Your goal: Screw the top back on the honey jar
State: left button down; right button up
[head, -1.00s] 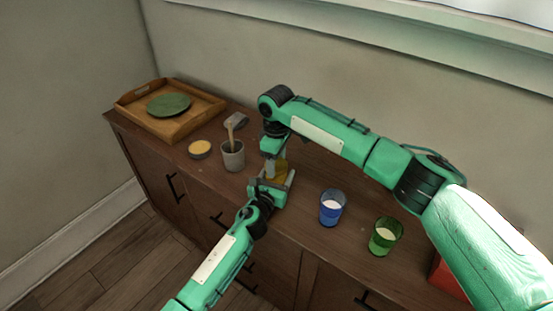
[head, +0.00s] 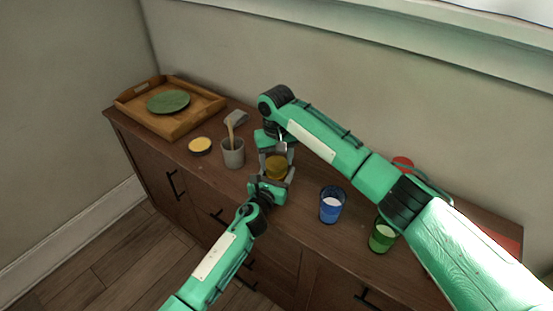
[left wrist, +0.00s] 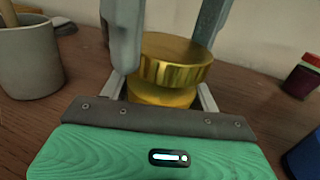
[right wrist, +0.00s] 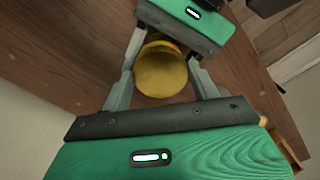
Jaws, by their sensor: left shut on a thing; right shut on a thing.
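The honey jar (left wrist: 158,95) is a golden jar low between the fingers of my left gripper (head: 270,186), which is shut on it above the sideboard. The gold, ridged-edge lid (left wrist: 176,62) sits at the jar's mouth, looking slightly tilted. The lid also shows from above in the right wrist view (right wrist: 161,70). My right gripper (head: 278,148) reaches down from above, its fingers shut on the lid's sides. Whether the threads are engaged cannot be seen.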

jog(key=m, duration=0.7)
jog(key=shift+a, duration=0.1)
jog(key=m, duration=0.5)
jog(key=shift+m, duration=0.4)
jog(key=m, duration=0.5)
jog(key=shift+m, duration=0.3)
jog(key=m, duration=0.7)
jog(key=shift+w, duration=0.1)
jog(key=o, duration=0.9)
jog(key=shift+o, duration=0.2)
jog(key=shift+w+r, duration=0.2)
jog(key=shift+r, duration=1.65)
jog(key=shift+s+r, duration=0.2)
jog(key=shift+r, duration=0.2)
jog(key=shift+c, duration=0.3)
